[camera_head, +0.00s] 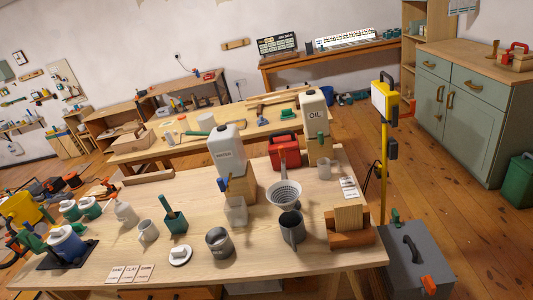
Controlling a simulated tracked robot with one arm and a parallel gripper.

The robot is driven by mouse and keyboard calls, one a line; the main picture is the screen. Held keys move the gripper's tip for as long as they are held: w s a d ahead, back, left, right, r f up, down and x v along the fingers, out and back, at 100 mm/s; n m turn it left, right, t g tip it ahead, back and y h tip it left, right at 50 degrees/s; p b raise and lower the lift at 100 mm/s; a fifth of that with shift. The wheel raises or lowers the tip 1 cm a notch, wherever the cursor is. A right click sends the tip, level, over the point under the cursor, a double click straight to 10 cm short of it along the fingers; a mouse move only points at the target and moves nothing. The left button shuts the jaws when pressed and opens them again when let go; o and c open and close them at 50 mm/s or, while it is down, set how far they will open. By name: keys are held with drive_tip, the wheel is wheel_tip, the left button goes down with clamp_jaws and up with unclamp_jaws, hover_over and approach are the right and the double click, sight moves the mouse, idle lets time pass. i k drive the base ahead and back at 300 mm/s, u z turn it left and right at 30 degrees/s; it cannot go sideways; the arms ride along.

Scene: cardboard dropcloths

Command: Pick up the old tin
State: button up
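A grey, open-topped round metal can (219,243), which looks like the old tin, stands upright near the front edge of the light wooden table (195,272). A white round lid-like piece with a knob (180,255) lies to its left. A taller dark grey jug (292,228) stands to its right. I cannot be sure from its looks alone that the can is the old tin. My gripper is not in view, so its opening and its distance to the can do not show.
A green pot (175,222), a white mug (148,231) and a clear container (236,211) stand around the can. Cards (130,273) lie front left. A grey toolbox (413,262) is right of the table.

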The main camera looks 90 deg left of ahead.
sight(218, 241)
drive_tip(key=i, duration=0.85)
drive_tip(key=u, duration=2.45)
drive_tip(key=k, duration=0.85)
drive_tip(key=u, duration=0.25)
drive_tip(key=i, duration=0.85)
drive_tip(key=z, duration=0.05)
